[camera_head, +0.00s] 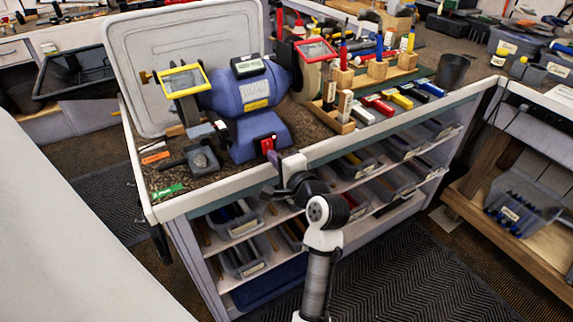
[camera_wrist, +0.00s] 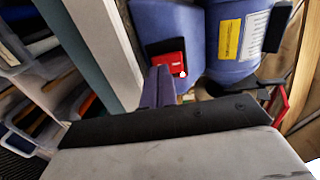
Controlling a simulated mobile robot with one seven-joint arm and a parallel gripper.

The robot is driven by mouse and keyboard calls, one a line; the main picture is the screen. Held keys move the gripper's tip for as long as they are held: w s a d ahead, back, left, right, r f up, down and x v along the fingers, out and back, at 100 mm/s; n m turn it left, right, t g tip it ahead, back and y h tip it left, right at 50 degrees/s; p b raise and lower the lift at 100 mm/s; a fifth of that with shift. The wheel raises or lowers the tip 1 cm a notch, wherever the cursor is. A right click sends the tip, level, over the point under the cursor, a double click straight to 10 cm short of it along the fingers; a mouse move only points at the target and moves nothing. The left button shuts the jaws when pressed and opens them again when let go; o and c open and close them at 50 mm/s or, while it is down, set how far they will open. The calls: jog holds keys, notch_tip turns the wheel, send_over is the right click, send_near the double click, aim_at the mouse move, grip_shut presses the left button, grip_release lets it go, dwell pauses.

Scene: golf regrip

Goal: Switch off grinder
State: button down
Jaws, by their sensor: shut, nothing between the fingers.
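The blue bench grinder (camera_head: 243,100) stands on the cart top, with yellow- and red-framed eye shields over its wheels. Its red switch (camera_head: 267,146) is on the front of the base. In the wrist view the red switch (camera_wrist: 167,66) shows just beyond the fingertips, on the blue grinder base (camera_wrist: 150,20). My gripper (camera_head: 275,156) is shut and empty, right in front of the switch. In the wrist view its fingers (camera_wrist: 160,72) overlap the switch's left edge. I cannot tell whether they touch it, nor the switch's position.
A wooden rack (camera_head: 345,112) with several coloured handles stands right of the grinder. A dark cup (camera_head: 452,70) is at the far right of the cart. The cart's pale front rim (camera_head: 350,143) runs close below my gripper. Bins (camera_head: 242,257) fill the shelves underneath.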

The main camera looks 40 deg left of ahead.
jog(key=shift+w+a+f, duration=0.1)
jog(key=shift+w+a, duration=0.2)
jog(key=shift+a, duration=0.3)
jog(key=shift+f, duration=0.1)
